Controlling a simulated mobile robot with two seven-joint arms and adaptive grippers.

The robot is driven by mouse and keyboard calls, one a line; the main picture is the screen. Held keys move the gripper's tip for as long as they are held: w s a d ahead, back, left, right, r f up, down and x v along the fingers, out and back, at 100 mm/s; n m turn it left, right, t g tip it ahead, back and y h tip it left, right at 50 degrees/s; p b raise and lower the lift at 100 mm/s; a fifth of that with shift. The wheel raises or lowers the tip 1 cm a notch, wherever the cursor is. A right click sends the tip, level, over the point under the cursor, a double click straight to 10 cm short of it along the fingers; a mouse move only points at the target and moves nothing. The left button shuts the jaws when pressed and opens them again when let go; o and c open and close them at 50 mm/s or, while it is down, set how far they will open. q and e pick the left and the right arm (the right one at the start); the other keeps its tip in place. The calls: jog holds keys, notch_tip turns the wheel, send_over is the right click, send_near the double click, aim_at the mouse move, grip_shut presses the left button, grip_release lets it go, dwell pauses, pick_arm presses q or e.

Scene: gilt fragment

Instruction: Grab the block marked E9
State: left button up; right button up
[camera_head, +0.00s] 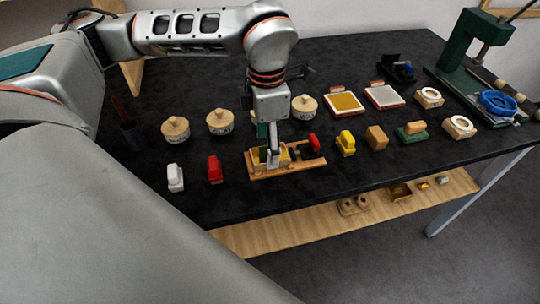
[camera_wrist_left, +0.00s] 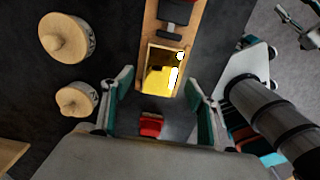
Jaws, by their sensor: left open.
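No E9 mark is readable on any block in either view. Candidate blocks in the head view are a white one (camera_head: 175,178), a red one (camera_head: 214,170), a yellow one (camera_head: 346,142), a plain wooden one (camera_head: 376,138) and a wooden one on a green base (camera_head: 412,131). My left gripper (camera_head: 272,158) points down at the left end of a wooden tray (camera_head: 318,161). In the left wrist view its fingers (camera_wrist_left: 158,98) are open and apart, with the tray's yellow-lined compartment (camera_wrist_left: 158,78) ahead between them and a red block (camera_wrist_left: 151,124) nearer.
Lidded round wooden pots (camera_head: 219,121) stand behind the blocks. A yellow pad (camera_head: 344,103) and a white pad (camera_head: 383,96) lie farther right. A green press (camera_head: 472,48) and blue ring (camera_head: 498,103) occupy the right end. A wooden shelf (camera_head: 290,232) runs below the table.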

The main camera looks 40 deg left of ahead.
pick_arm(q)
jog(key=shift+f, duration=1.4)
jog(key=c, duration=1.2)
jog(key=shift+r, duration=0.15)
